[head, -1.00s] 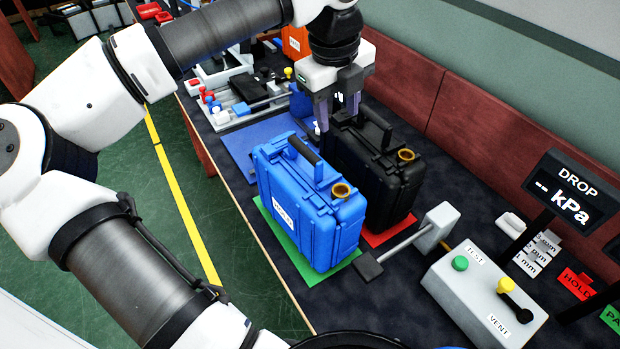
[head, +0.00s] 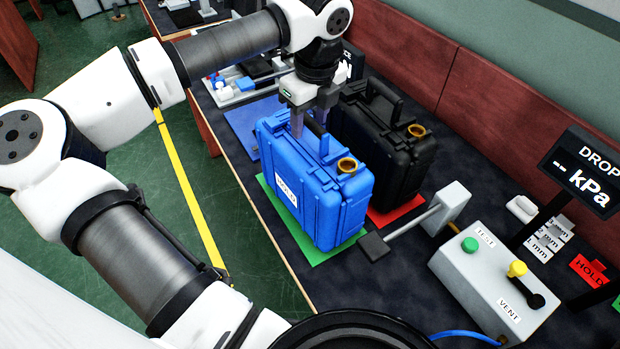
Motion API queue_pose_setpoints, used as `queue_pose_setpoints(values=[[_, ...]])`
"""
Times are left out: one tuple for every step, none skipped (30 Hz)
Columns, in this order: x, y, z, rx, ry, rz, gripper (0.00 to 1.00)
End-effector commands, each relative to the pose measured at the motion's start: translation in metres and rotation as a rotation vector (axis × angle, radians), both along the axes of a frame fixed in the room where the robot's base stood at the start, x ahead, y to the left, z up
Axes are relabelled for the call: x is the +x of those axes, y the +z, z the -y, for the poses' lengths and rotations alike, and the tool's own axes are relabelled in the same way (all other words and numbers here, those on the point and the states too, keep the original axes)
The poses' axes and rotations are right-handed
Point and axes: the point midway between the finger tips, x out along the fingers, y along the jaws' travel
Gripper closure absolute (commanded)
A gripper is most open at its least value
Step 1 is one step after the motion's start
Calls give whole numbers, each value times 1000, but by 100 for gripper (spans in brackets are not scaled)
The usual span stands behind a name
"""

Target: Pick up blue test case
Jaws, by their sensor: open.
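The blue test case (head: 310,200) stands upright on a green mat (head: 328,252) on the dark bench. My gripper (head: 311,128) is open and points down at the top of the case. Its fingers are at the handle, near the handle's far end. I cannot tell whether they touch it or straddle it.
A black case (head: 385,150) stands close behind on a red mat (head: 398,214). A metal arm with a black pad (head: 374,246) lies close at right. A grey TEST/VENT box (head: 490,275) and a kPa display (head: 585,172) stand further right. A blue mat (head: 250,125) lies left.

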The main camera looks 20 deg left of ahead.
Motion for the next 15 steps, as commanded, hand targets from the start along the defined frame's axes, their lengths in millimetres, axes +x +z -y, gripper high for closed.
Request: queue_pose_setpoints(values=[[2, -10, 0, -2, -1, -2, 54], [3, -15, 0, -3, -1, -3, 54], [3, -22, -1, -3, 0, -1, 54], [3, -26, -1, -3, 0, -1, 54], [3, -29, -2, -2, 0, 0, 54], [4, -32, -2, -1, 0, 0, 54], [4, -33, -2, -1, 0, 0, 54], [4, -33, -2, -1, 0, 0, 54], [4, -33, -2, -2, 0, 1, 54], [4, -33, -2, -2, 0, 1, 54], [4, -33, -2, -1, 0, 0, 54], [4, -32, -2, -1, 0, 0, 54], [4, -32, -2, -1, 0, 0, 54], [4, -32, -2, -1, 0, 0, 58], [4, -32, -2, -1, 0, 0, 63]])
